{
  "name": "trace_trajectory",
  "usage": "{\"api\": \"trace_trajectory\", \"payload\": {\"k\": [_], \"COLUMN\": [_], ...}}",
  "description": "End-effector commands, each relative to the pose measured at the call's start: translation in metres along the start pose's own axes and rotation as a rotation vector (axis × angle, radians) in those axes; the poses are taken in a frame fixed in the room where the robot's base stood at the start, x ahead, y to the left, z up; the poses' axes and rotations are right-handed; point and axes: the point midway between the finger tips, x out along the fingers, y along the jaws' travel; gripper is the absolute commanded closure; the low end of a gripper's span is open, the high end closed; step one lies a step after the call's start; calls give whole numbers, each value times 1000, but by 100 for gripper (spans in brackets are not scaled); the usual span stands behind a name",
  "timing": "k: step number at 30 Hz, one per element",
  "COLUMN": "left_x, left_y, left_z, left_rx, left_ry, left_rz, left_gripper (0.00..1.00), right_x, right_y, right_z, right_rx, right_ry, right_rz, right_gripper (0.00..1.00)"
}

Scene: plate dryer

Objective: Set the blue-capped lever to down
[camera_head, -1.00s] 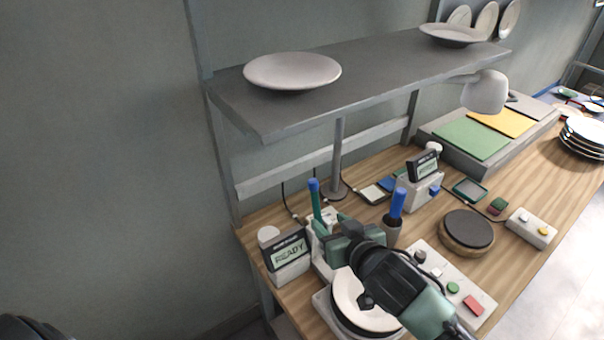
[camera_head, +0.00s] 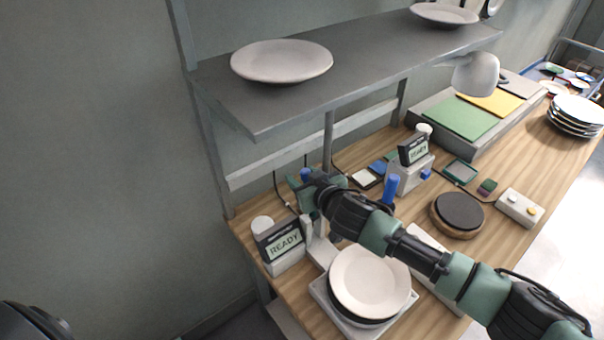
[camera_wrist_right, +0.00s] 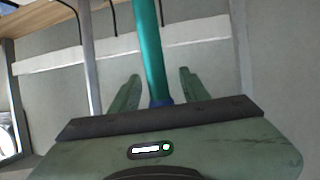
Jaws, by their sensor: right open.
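The blue-capped lever (camera_head: 306,174) stands upright at the back of the plate device on the bench. Only its blue cap shows clearly in the head view, as my right gripper (camera_head: 303,192) covers most of its shaft. In the right wrist view the teal lever shaft (camera_wrist_right: 150,50) passes between the two open fingers of my right gripper (camera_wrist_right: 158,92), with a blue part close to the palm. I see a gap on each side of the shaft. My left gripper is not in view.
A READY display (camera_head: 281,242) stands left of the lever. A white plate (camera_head: 370,280) lies in front, under my right arm. The shelf (camera_head: 270,108) with a plate (camera_head: 282,61) hangs above.

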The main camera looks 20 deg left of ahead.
Motion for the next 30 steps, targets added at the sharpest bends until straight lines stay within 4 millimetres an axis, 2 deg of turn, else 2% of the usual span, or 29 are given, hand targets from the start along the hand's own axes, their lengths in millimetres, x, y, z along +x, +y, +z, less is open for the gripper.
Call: {"api": "trace_trajectory", "payload": {"k": [10,11,15,30], "left_x": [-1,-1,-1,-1], "left_y": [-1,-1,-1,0], "left_z": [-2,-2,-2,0], "left_rx": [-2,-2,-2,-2], "left_ry": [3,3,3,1], "left_rz": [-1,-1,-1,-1], "left_gripper": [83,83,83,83], "right_x": [4,4,4,4], "right_y": [0,0,0,0], "right_z": [0,0,0,0], "right_rx": [-1,-1,-1,0], "right_ry": [0,0,0,-1], "right_rz": [0,0,0,1], "right_gripper": [54,60,99,100]}}
